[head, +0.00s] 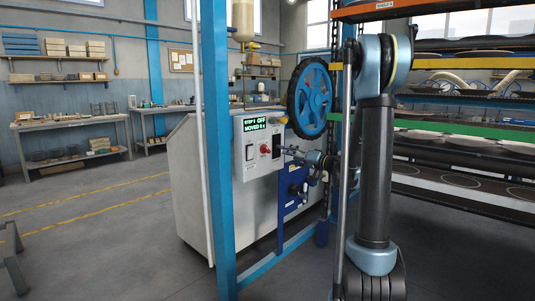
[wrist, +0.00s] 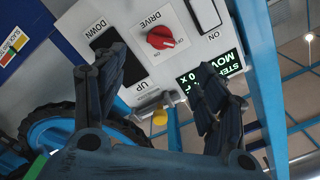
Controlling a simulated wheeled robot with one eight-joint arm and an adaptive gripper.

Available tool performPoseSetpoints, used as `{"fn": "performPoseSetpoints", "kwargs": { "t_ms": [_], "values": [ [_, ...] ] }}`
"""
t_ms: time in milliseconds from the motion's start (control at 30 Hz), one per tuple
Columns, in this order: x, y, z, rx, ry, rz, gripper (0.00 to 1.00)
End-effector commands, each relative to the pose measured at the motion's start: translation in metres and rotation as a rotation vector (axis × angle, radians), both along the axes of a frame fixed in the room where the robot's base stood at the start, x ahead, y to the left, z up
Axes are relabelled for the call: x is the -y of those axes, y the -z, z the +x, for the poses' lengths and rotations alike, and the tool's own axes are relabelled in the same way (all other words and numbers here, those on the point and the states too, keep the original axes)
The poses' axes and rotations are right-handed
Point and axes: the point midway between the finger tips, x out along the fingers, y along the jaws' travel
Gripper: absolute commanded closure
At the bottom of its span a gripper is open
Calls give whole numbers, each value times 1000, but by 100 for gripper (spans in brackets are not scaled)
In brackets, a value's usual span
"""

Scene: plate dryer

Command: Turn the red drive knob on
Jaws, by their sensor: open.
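The red drive knob (wrist: 160,37) sits on the white control panel (wrist: 190,62), under the word DRIVE, with small ON and OFF marks beside it. In the head view the knob (head: 265,147) is a small red spot on the front of the panel (head: 252,166). My gripper (wrist: 160,72) is open, with one dark finger on each side of the picture. The knob shows beyond the gap between them, and nothing is held. In the head view my gripper (head: 284,151) is just right of the panel, apart from the knob.
Black UP and DOWN buttons (wrist: 107,42) and a white ON switch (wrist: 204,13) flank the knob. A blue post (head: 217,140) stands left of the panel. A blue handwheel (head: 311,98) is above right.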

Motion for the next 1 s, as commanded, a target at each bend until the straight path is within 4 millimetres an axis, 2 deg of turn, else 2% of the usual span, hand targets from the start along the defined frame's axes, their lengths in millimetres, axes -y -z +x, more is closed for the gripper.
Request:
{"fn": "performPoseSetpoints", "kwargs": {
  "t_ms": [700, 1000],
  "values": [
    [-99, 0, 76, -1, -1, -1, 35],
    [-118, 0, 93, -1, 0, -1, 35]
  ]
}}
